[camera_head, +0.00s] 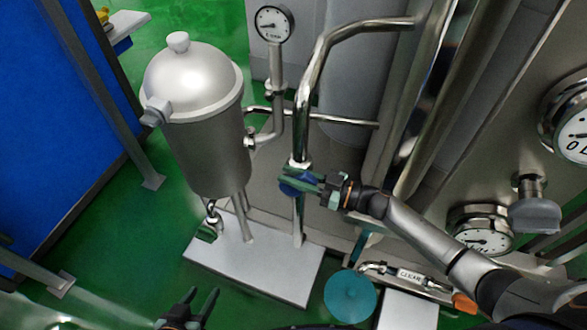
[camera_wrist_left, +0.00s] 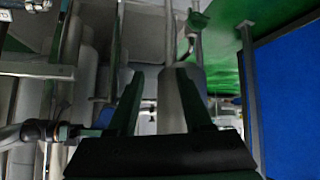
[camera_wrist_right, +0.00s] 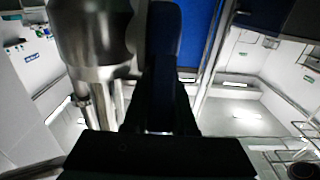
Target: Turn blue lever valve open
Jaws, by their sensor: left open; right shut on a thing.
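The blue lever valve (camera_head: 291,188) is on the vertical steel pipe, right of the domed steel tank, in the head view. My right gripper (camera_head: 300,182) comes from the right and is shut on the blue lever, its fingers hiding part of it. My left gripper (camera_head: 202,302) is open and empty, low in the head view and apart from the valve. Its spread fingers (camera_wrist_left: 160,90) show in the left wrist view.
The domed steel tank (camera_head: 195,115) stands on a pale plinth (camera_head: 265,270). A pressure gauge (camera_head: 272,24) rises behind it. A teal round object (camera_head: 350,296) sits below my right arm. A large blue panel (camera_head: 60,130) stands left, with green floor between.

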